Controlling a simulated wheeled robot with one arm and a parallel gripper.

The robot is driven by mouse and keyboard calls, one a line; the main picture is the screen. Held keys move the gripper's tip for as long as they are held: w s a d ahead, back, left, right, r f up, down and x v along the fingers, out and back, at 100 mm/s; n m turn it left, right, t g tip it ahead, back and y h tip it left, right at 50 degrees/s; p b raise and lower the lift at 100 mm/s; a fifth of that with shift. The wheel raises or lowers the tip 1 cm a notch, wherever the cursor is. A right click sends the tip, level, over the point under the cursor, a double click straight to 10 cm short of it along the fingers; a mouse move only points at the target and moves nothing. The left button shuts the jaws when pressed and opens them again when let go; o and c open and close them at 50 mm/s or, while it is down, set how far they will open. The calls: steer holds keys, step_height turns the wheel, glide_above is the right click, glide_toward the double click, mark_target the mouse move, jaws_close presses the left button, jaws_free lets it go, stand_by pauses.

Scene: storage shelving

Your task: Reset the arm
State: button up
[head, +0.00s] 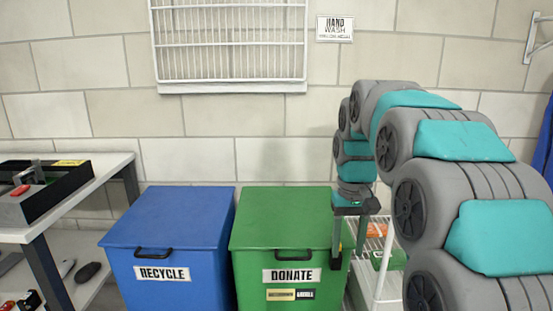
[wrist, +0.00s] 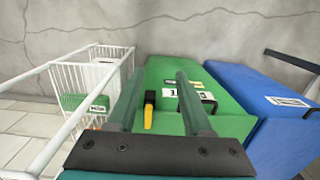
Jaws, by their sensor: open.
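My gripper (head: 350,262) hangs from my grey and teal arm, pointing down at the right edge of the green DONATE bin (head: 281,218). Its two fingers are apart. In the wrist view my gripper (wrist: 158,78) has spread fingers in front of the same green bin (wrist: 222,123). A yellow thing with a dark top (wrist: 149,112) shows between the fingers there; I cannot tell whether it touches the bin or a finger, but it is not clamped.
A blue RECYCLE bin (head: 169,228) stands left of the green one. A white wire rack (head: 383,262) holding orange and green items stands close on the right. A white table (head: 112,163) with a black tray (head: 75,184) is at far left. A wire shelf (head: 230,87) hangs on the wall.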

steer(key=s+f, duration=0.4)
steer(key=s, duration=0.6)
steer(key=s+f, duration=0.4)
steer(key=s, duration=0.7)
steer(key=s+f+g, duration=0.1)
steer(key=s+f, duration=0.3)
steer(key=s, duration=0.6)
steer(key=shift+s+a, duration=0.3)
steer(key=shift+a, duration=0.05)
